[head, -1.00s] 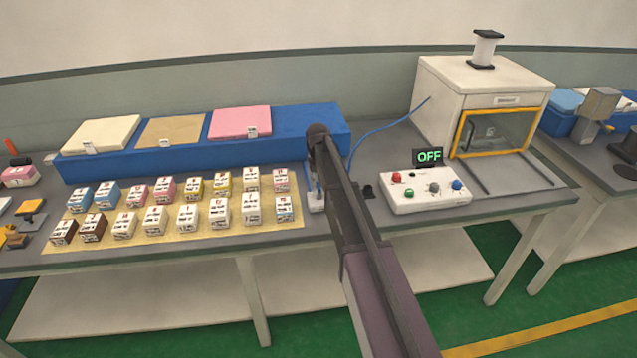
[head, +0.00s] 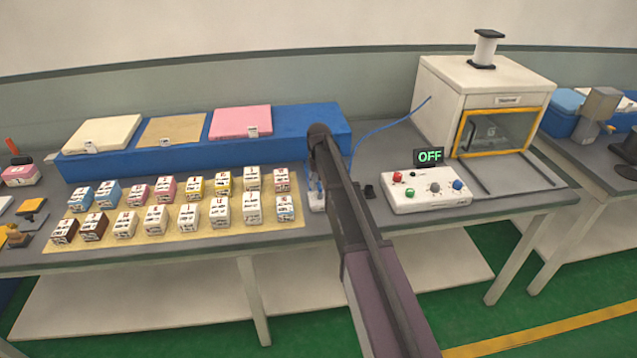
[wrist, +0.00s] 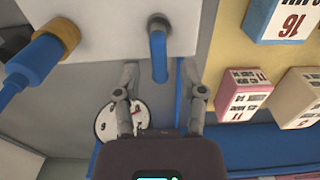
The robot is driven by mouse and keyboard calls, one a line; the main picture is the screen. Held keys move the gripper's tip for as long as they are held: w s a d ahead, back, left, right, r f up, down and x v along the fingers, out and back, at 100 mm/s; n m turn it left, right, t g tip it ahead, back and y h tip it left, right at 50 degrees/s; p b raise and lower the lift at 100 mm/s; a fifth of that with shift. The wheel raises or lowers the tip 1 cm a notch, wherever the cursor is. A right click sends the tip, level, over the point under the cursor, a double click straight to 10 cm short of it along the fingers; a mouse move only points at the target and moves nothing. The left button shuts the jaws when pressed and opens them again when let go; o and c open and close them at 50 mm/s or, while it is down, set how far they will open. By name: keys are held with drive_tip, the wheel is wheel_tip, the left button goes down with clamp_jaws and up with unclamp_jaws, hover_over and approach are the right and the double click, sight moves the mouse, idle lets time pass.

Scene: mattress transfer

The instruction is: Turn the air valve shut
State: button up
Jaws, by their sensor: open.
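The air valve's blue handle (wrist: 158,55) stands out from a white block (wrist: 110,25) in the wrist view. My gripper (wrist: 160,72) is open, with one finger on each side of the handle's lower end. I see a gap on both sides and no clear contact. A round white gauge (wrist: 112,122) lies partly behind the left finger. A blue hose (wrist: 30,65) with a brass fitting (wrist: 58,35) is at the left. In the head view the white block (head: 317,204) shows beside my arm, which hides my gripper and most of the valve.
Several printed boxes (head: 188,216) stand on a yellow mat left of the valve; some show close in the wrist view (wrist: 245,92). A blue stand (head: 300,128) is behind. A control box (head: 425,200), an OFF sign (head: 429,156) and a white machine (head: 450,92) are at the right.

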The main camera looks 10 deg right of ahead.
drive_tip(key=shift+d+m, duration=0.1)
drive_tip(key=shift+m, duration=0.3)
drive_tip(key=m, duration=0.3)
drive_tip(key=shift+d, duration=0.35)
drive_tip(key=m, duration=0.3)
drive_tip(key=shift+s+d+m, duration=0.3)
drive_tip(key=shift+d+m, duration=0.1)
drive_tip(key=m, duration=0.4)
drive_tip(key=s+m, duration=0.1)
drive_tip(key=m, duration=0.1)
drive_tip(key=shift+s+d, duration=0.1)
drive_tip(key=shift+d, duration=0.3)
drive_tip(key=shift+r+m, duration=0.2)
drive_tip(key=shift+m, duration=0.3)
wheel_tip(320, 180, up, 14)
drive_tip(key=f+p, duration=0.1)
drive_tip(key=p, duration=1.3)
drive_tip(key=s+a+f+n+b, duration=0.1)
drive_tip(key=s+f+n+b, duration=1.1)
drive_tip(key=s+f+b, duration=1.1)
drive_tip(key=s+b, duration=0.1)
drive_tip(key=s, duration=0.3)
drive_tip(key=shift+a+f+n, duration=0.3)
drive_tip(key=shift+a+f, duration=0.05)
drive_tip(key=shift+a, duration=0.05)
